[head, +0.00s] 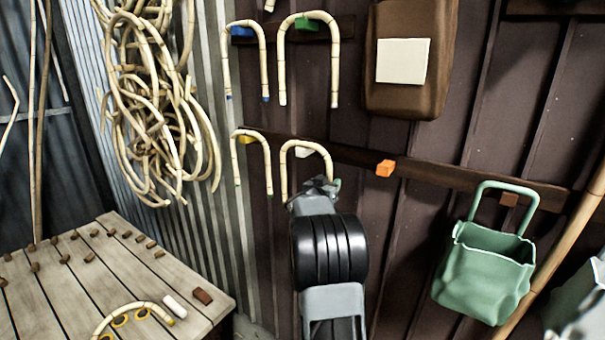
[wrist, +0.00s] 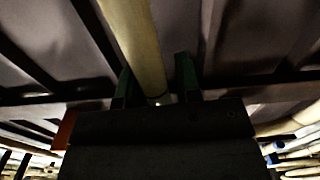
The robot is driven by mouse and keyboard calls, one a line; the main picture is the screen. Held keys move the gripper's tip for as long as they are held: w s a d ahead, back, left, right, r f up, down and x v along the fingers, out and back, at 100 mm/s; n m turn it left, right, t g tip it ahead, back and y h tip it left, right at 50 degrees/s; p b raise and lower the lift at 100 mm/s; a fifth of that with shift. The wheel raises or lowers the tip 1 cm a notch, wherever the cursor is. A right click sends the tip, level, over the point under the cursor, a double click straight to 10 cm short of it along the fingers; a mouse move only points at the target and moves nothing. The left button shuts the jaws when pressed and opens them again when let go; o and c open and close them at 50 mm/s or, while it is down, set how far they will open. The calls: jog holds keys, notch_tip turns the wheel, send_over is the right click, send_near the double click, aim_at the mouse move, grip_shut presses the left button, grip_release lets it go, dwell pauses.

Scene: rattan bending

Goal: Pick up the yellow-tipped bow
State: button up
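A pale curved cane bow (head: 128,308) lies on the bench at the lower left. Its visible end looks yellow and yellow rings sit along its inner side; the frame edge cuts it off. My gripper (head: 318,187) is far from it, up at the wall, by the bow (head: 305,146) hanging on the white peg (head: 303,152). My gripper covers part of that bow, and its tip colour is unclear. In the wrist view a pale cane (wrist: 140,45) runs between my gripper's two green fingers (wrist: 157,85), which stand apart with small gaps beside it.
Other bows hang on a blue peg (head: 242,32), a green peg (head: 308,25) and a yellow peg (head: 246,139). An orange peg (head: 385,168) is bare. A green bag (head: 485,270) hangs at right. Wooden pegs stand on the bench (head: 60,290). Coiled cane (head: 150,100) hangs at left.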

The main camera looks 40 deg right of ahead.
jog(key=shift+d+f, duration=0.1)
grip_shut()
